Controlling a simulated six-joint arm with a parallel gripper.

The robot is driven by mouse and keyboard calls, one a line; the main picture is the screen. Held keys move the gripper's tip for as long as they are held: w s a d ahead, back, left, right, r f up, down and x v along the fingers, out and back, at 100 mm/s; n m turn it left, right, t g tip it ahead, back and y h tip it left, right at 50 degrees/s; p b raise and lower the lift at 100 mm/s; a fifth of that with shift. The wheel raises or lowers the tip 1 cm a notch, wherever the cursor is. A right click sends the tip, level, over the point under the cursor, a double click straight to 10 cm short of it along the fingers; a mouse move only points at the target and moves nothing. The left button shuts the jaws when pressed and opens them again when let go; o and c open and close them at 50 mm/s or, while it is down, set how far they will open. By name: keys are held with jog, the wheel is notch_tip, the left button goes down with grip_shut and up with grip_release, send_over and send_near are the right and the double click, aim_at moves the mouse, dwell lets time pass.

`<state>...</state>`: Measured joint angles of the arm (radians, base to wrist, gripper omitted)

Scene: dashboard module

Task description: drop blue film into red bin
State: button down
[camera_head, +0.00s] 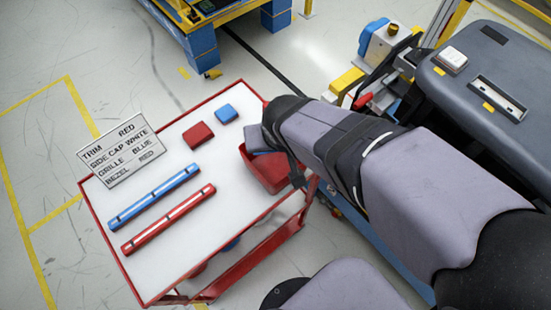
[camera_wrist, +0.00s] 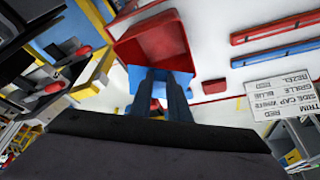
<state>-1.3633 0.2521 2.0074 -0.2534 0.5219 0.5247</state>
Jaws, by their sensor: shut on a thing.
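The red bin (camera_head: 265,172) hangs at the right edge of the cart, partly hidden by my arm. In the wrist view the red bin (camera_wrist: 152,40) lies just beyond my fingertips. My gripper (camera_wrist: 166,75) is shut on the blue film (camera_wrist: 134,78), which shows as a flat blue piece on both sides of the dark fingers. In the head view my gripper (camera_head: 264,137) is at the bin's upper side, mostly hidden behind my wrist. How high the film is above the bin is unclear.
The white-topped red cart (camera_head: 135,227) holds a red block (camera_head: 198,135), a blue block (camera_head: 226,114), a blue bar (camera_head: 155,197), a red bar (camera_head: 168,218) and a text sign (camera_head: 121,150). A grey machine (camera_head: 487,75) stands right. The cart's middle is clear.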

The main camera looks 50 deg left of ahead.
jog(key=m, duration=0.2)
jog(key=shift+w+d+m+t+h, duration=0.2)
jog(key=shift+d+m+t+h, duration=0.1)
jog(key=shift+d+t, duration=0.1)
jog(key=shift+f, duration=0.1)
notch_tip(320, 180, down, 6)
jog(key=b, duration=0.4)
dwell(0.4)
jog(key=c, duration=1.6)
grip_release()
